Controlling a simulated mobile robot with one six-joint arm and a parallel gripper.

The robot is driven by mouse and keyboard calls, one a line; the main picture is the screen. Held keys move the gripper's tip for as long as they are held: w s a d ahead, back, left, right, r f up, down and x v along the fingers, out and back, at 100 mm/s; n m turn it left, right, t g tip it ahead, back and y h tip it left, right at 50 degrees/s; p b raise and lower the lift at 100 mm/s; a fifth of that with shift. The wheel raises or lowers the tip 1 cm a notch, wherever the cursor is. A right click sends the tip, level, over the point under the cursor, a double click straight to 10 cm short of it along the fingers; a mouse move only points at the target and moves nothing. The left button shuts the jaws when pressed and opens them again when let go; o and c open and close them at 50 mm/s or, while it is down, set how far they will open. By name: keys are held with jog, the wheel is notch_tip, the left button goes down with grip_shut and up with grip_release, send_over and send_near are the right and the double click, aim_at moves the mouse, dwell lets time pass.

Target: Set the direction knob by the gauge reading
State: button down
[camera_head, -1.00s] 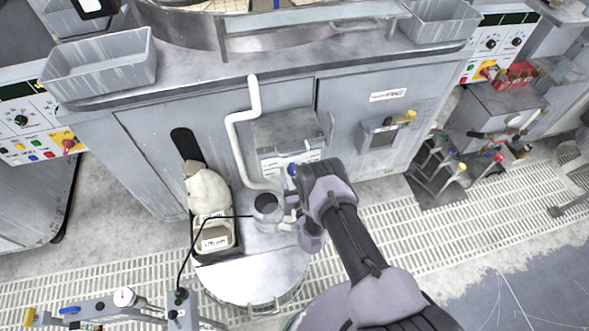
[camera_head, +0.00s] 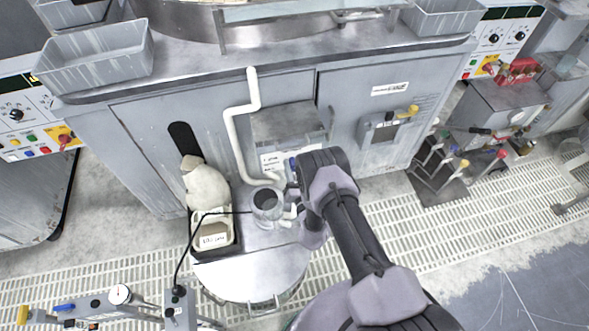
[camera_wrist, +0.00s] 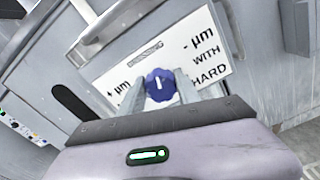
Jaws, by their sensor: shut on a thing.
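The blue direction knob (camera_wrist: 158,84) has a white pointer line, which stands nearly upright in the wrist view. It sits on a white label plate (camera_wrist: 208,48) printed with plus and minus µm and the words WITH and HARD. My gripper (camera_wrist: 159,93) is shut on the knob, one grey finger on each side. In the head view a bit of the blue knob (camera_head: 292,163) shows beside my dark wrist, which hides the fingers. A small round dial gauge (camera_head: 120,294) is at the lower left; its reading is too small to make out.
The grey cabinet (camera_head: 160,140) carries a white bent pipe (camera_head: 232,125) left of the knob panel. A yellow-handled box (camera_head: 385,133) is to the right.

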jog(key=m+b, duration=0.2)
jog(key=m, duration=0.2)
jog(key=shift+w+m, duration=0.1)
jog(key=shift+m, duration=0.3)
jog(key=shift+r+m+b, duration=0.1)
jog(key=shift+m+b, duration=0.2)
jog(key=c, duration=0.9)
grip_release()
jog(key=shift+o, duration=0.2)
jog(key=shift+d, duration=0.1)
